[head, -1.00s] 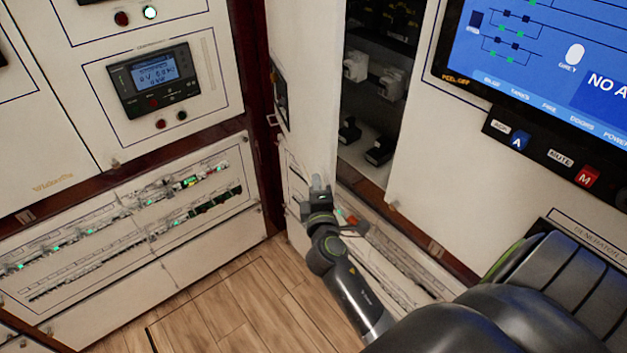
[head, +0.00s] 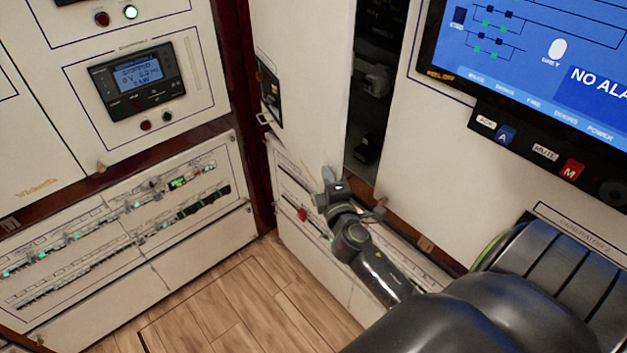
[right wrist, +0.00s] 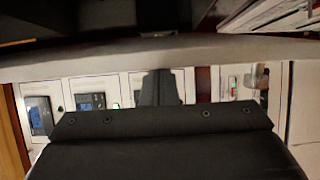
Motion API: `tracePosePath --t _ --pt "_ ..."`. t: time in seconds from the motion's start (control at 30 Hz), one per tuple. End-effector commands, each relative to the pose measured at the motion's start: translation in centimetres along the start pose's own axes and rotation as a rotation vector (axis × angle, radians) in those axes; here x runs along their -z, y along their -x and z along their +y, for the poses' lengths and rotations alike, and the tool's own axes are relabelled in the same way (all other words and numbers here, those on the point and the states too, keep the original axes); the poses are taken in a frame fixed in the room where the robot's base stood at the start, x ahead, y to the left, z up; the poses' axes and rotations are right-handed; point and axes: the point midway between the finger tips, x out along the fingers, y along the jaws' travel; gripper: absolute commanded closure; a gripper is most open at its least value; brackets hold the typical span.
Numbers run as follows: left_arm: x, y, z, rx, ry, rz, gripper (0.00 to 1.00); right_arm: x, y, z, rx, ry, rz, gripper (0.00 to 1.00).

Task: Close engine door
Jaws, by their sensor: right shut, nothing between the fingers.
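The engine door (head: 305,100) is a tall white panel with a dark latch plate (head: 269,95) near its left edge. It stands partly open, and a narrow dark gap shows along its right edge. My right gripper (head: 332,180) is shut and empty at the lower right part of the door, by that gap. It looks close against the door, but I cannot tell for certain whether it touches. In the right wrist view, the dark fingers (right wrist: 157,88) show in the middle below a pale horizontal edge. My left gripper is not in view.
Inside the cabinet (head: 370,120) are dark and grey devices. A large screen (head: 540,50) with buttons is at the right. A breaker panel (head: 130,225) and a display unit (head: 140,82) are on the left wall. The wooden floor (head: 235,305) is clear.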

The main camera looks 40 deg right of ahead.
Motion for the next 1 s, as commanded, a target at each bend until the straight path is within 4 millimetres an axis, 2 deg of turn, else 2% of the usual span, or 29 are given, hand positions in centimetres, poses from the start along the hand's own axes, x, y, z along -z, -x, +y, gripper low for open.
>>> tracePosePath --t 0.3,0.5,0.7,1.0 --pt "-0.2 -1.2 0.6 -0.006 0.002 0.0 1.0 -4.8 -1.2 -0.2 0.003 0.005 0.034 1.0" --pt "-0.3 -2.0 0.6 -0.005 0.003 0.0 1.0 -7.2 -2.0 -0.1 0.004 0.003 0.034 1.0" --pt "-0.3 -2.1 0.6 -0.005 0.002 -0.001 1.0 -7.9 -2.2 0.1 0.005 -0.001 0.033 1.0" --pt "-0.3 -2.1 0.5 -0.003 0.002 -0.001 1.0 -7.9 -2.2 0.2 0.004 -0.001 0.033 1.0"
